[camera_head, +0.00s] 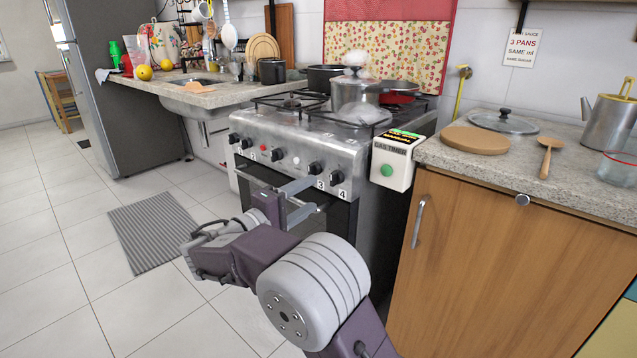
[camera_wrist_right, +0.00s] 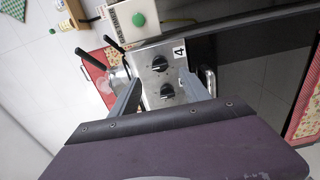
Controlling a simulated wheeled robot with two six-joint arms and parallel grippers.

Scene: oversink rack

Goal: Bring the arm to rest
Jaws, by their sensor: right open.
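My right arm reaches in from the bottom of the head view. My right gripper (camera_head: 306,198) is open, with its two grey fingers apart and nothing between them. It is in front of the stove (camera_head: 300,158), close to the oven door's top and below the knob panel. In the right wrist view the open fingers (camera_wrist_right: 160,78) point toward the stove panel with black knobs and the label 4. The fingers appear apart from the knobs, though the exact gap is hard to tell. My left gripper is not in view.
A white gas timer box (camera_head: 393,160) with a green button hangs beside the stove. Right of it is a wooden cabinet (camera_head: 500,265) with a handle, under a counter holding a board, lid, spoon and kettle. Pots stand on the stove. The tiled floor at left is clear, except a grey mat (camera_head: 152,230).

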